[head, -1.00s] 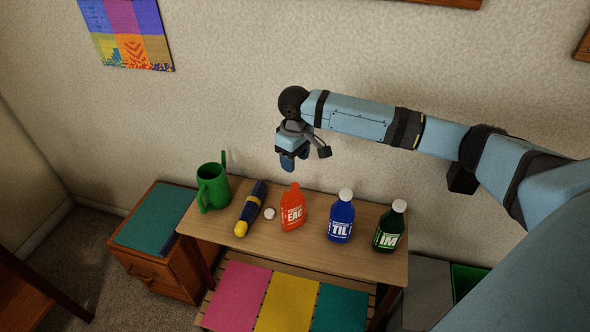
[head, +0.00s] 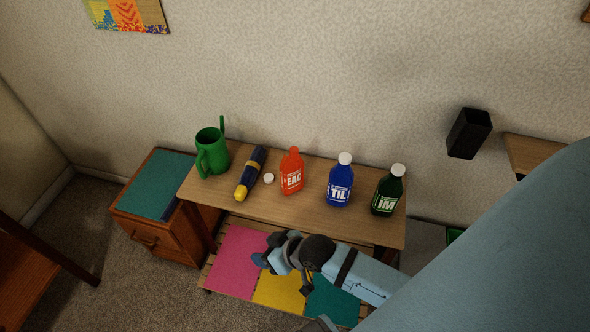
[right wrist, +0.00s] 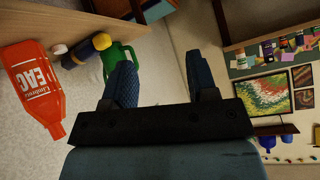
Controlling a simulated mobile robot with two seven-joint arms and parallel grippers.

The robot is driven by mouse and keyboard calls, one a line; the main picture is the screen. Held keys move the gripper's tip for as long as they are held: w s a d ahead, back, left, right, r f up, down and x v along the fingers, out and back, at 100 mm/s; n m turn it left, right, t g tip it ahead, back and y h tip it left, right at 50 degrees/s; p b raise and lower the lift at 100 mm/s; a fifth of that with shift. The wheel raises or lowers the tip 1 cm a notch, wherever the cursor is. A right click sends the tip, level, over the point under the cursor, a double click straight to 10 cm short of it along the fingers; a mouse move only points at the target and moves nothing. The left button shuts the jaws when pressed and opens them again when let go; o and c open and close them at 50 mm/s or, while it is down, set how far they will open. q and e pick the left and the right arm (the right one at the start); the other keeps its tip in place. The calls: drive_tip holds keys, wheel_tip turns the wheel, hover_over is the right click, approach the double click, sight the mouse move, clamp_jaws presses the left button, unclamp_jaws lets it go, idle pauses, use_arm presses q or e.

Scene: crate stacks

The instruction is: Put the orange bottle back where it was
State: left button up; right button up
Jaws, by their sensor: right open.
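The orange bottle (head: 292,173), labelled EAC, stands upright on the wooden table (head: 370,224), between a small white cap (head: 268,178) and the blue bottle (head: 340,182). No cap shows on its top. In the right wrist view the orange bottle (right wrist: 35,92) is at the far left, outside the jaws. My right gripper (head: 266,252) is in front of the table, over the pink and yellow mats in the head view, apart from the bottle. In the right wrist view its jaws (right wrist: 158,62) are open with nothing between them. My left gripper is not in view.
A dark green bottle (head: 387,191) is at the right. Pink (head: 238,258), yellow (head: 280,291) and teal (head: 332,300) mats lie on the lower slats.

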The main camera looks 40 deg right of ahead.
drive_tip(key=s+d+m+t+h, duration=0.1)
drive_tip(key=s+d+t+h, duration=0.1)
drive_tip(key=s, duration=0.5)
drive_tip(key=shift+s+d+f, duration=0.15)
drive_tip(key=shift+d+f, duration=0.2)
drive_tip(key=shift+d, duration=0.25)
